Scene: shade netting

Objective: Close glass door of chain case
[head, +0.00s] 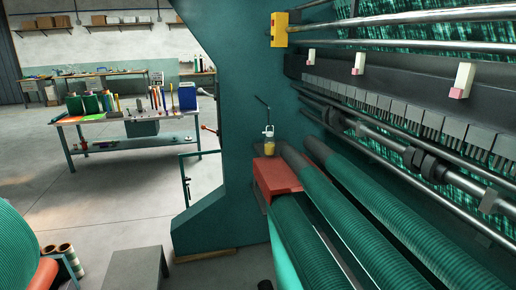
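A thin dark-green frame (186,181) stands out to the left from the lower edge of the big green machine side (240,80). The floor shows through it. It looks like the glass door standing open, but the pane itself cannot be made out. A small dark fitting sits on its outer upright. The chain case is not clearly visible; the machine side hides what lies behind it. Neither of my grippers is in view.
Green netting rolls (345,215) and steel bars fill the right. A red block (277,174) carries a yellow-filled jar (269,143). A grey stool (136,267) stands front left, near a large green roll (22,255). A cluttered workbench (130,128) stands behind. Floor between is clear.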

